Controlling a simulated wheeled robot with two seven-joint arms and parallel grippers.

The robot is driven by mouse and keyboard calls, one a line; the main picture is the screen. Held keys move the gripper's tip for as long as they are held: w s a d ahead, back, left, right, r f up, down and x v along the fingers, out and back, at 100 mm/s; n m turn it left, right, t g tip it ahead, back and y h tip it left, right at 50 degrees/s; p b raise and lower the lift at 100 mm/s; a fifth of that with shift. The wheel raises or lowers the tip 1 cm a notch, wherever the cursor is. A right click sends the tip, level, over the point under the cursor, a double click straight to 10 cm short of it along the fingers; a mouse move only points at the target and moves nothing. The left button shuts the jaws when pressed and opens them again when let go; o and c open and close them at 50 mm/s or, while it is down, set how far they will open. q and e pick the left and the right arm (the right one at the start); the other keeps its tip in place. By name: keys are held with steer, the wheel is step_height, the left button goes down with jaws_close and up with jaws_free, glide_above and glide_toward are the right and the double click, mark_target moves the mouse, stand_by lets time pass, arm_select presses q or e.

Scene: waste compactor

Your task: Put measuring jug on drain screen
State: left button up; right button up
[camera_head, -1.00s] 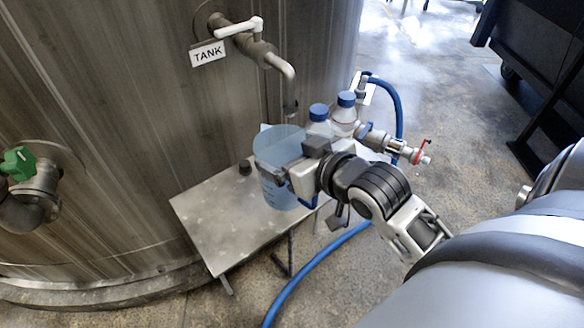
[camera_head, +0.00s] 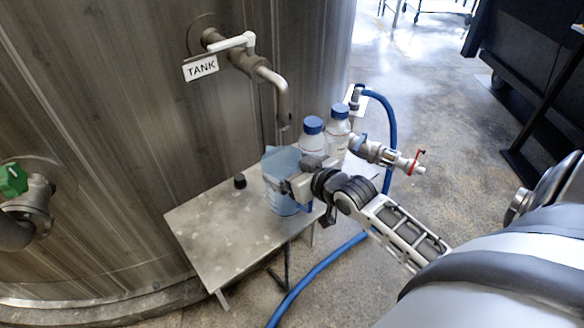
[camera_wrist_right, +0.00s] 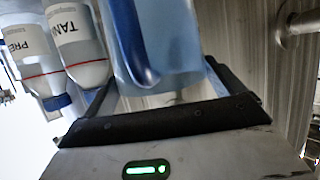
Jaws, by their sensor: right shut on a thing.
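The measuring jug (camera_head: 279,168) is a translucent blue vessel in the head view, over the right part of the metal table. My right gripper (camera_head: 297,183) is shut on it from the right side. In the right wrist view the jug (camera_wrist_right: 180,45) and its blue handle (camera_wrist_right: 130,45) fill the space between my dark fingers (camera_wrist_right: 165,95). I cannot tell whether its base touches the table. No separate drain screen can be made out; the jug and gripper cover part of the tabletop. My left gripper is not in view.
The metal table (camera_head: 225,235) stands against the tank (camera_head: 120,120), with a black knob (camera_head: 240,181) on it. The tank spout (camera_head: 283,110) hangs behind the jug. Two blue-capped bottles (camera_head: 313,140) stand right behind the jug. A valve (camera_head: 385,155) and blue hose (camera_head: 320,268) lie rightward.

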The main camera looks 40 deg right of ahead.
steer(key=shift+f, duration=0.1)
steer(key=o, duration=1.1)
steer(key=shift+f, duration=0.1)
steer(key=a+v, duration=0.1)
steer(key=v, duration=1.1)
steer(key=s+a+f+g, duration=0.1)
steer(key=s+a+f, duration=0.1)
steer(key=a+f, duration=0.2)
steer(key=s+a+f+n+g+y, duration=0.1)
steer(key=s+a+f, duration=0.1)
steer(key=a+f, duration=0.3)
steer(key=s+a+f+g+y, duration=0.1)
steer(key=s+a+f, duration=0.1)
steer(key=a+f, duration=0.2)
steer(key=shift+a+f+n, duration=0.2)
steer(key=shift+a, duration=0.4)
steer(key=shift+a+f+n, duration=0.2)
steer(key=shift+a, duration=0.4)
